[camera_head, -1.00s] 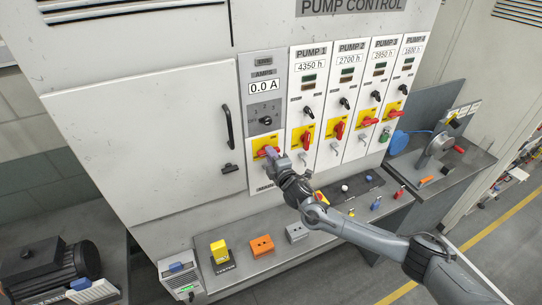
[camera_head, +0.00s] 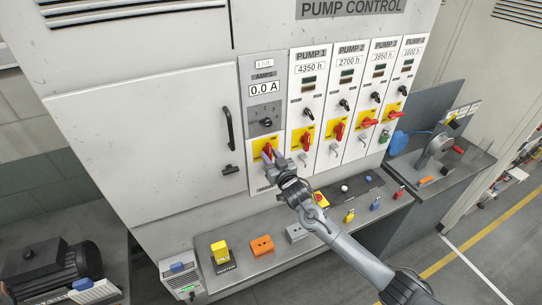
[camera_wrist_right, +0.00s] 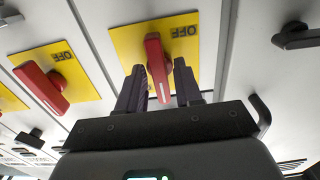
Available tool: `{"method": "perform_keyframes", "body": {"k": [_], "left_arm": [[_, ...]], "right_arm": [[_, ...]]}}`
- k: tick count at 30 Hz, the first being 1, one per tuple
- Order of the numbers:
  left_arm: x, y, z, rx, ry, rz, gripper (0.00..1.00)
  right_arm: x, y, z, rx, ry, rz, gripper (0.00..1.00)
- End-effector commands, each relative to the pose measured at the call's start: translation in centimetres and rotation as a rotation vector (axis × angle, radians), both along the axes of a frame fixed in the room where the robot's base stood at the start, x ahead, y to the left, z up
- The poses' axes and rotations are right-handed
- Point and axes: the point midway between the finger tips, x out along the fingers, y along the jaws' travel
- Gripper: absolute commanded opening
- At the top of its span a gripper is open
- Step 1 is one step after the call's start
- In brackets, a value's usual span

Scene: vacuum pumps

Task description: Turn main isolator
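The main isolator is a red rotary handle (camera_head: 268,150) on a yellow plate, low on the grey panel left of the pump panels. It stands close to upright in the head view. The display (camera_head: 264,63) above it reads LIVE, with 0.0 A below. My right gripper (camera_head: 279,161) is at the handle. In the right wrist view the red handle (camera_wrist_right: 158,68) lies between the two fingers of my gripper (camera_wrist_right: 160,85), with slim gaps beside it, so the fingers look open around it. OFF is printed on the plate's right. My left gripper is out of view.
Pump panels with red handles (camera_head: 305,139) stand close on the right. A cabinet door handle (camera_head: 229,128) juts out on the left. The shelf below holds a yellow block (camera_head: 219,251), an orange block (camera_head: 262,246), a grey block (camera_head: 297,233) and padlocks (camera_head: 376,204).

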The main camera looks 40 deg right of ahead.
Motion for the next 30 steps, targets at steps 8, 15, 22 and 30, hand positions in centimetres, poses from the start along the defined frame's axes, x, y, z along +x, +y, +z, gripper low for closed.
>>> {"method": "perform_keyframes", "body": {"k": [8,15,22,30], "left_arm": [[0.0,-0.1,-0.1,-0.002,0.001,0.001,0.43],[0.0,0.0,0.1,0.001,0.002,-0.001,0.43],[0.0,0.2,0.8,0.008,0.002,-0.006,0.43],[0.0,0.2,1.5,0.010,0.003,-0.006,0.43]], "right_arm": [[0.0,0.0,0.0,-0.004,0.000,0.000,0.45],[-0.2,0.1,0.1,-0.006,0.000,0.000,0.45],[-0.9,0.3,0.1,-0.006,0.001,0.000,0.45],[-1.8,0.5,0.1,-0.006,0.000,0.001,0.45]]}}
